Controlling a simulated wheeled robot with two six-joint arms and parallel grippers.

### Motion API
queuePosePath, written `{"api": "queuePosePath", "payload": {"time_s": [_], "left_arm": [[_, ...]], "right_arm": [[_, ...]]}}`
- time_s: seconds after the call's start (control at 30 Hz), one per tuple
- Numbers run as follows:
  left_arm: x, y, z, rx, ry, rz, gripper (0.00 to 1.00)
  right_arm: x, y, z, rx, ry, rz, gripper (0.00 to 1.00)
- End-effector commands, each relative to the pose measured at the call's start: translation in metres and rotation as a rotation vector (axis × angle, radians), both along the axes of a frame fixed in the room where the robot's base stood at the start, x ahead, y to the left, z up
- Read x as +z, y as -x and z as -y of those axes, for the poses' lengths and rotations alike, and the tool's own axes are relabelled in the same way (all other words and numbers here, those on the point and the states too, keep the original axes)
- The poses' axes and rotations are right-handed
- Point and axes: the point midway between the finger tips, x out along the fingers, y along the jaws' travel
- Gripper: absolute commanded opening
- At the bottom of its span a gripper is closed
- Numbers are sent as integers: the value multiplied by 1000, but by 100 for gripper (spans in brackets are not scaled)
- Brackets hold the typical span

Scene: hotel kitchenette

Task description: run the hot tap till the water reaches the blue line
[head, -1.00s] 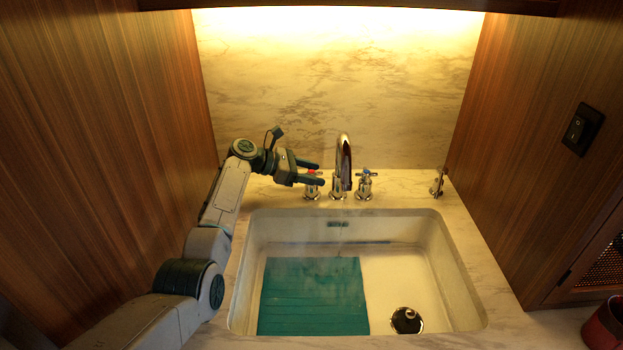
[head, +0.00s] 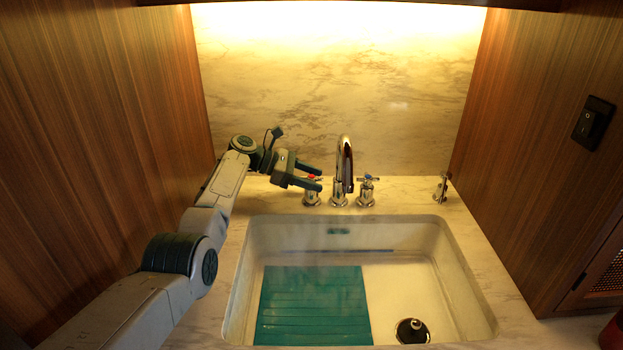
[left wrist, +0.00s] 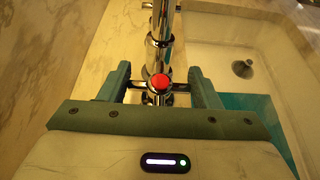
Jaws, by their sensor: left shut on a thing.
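The hot tap (head: 312,189) has a red-marked cross handle left of the chrome spout (head: 343,170). My left gripper (head: 318,184) is shut on the hot tap handle. In the left wrist view, the handle's red cap (left wrist: 160,82) sits between the fingers. The cold tap (head: 367,190), marked blue, stands right of the spout. The sink (head: 490,318) has a thin dark bluish line (head: 345,251) along its back wall. Faint haze hangs over the basin; I cannot tell the water level clearly. My right gripper is out of view.
A teal ribbed mat (head: 313,306) lies on the left of the sink floor, with a dark round drain (head: 411,331) to its right. A small chrome fitting (head: 441,187) stands on the counter at right. Wooden panels close both sides; a black switch (head: 593,122) is on the right one.

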Motion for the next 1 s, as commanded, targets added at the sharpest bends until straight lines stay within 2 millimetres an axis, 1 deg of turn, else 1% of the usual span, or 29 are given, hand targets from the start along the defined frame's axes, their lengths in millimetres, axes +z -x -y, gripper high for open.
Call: {"api": "queuePosePath", "payload": {"time_s": [0.03,0.07,0.1,0.13,0.37,0.47,0.57,0.8,0.9,1.0], "left_arm": [[-1,1,0,-1,0,-3,60],[-1,1,0,-1,0,-3,65],[-1,1,0,-1,0,-3,73],[-1,1,0,-1,0,-3,75],[-1,0,0,-1,0,-1,75],[1,0,-4,1,0,0,75],[5,-1,-16,2,0,0,75],[19,-1,-53,2,-1,0,75],[24,-1,-63,0,0,-1,75],[27,-1,-68,0,0,-1,75]], "right_arm": [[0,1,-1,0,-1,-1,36],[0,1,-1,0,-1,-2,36],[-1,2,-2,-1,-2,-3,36],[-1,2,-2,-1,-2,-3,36],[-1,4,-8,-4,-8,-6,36],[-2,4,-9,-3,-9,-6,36],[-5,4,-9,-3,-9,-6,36],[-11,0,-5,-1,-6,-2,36],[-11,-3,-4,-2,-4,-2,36],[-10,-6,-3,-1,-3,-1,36]]}}
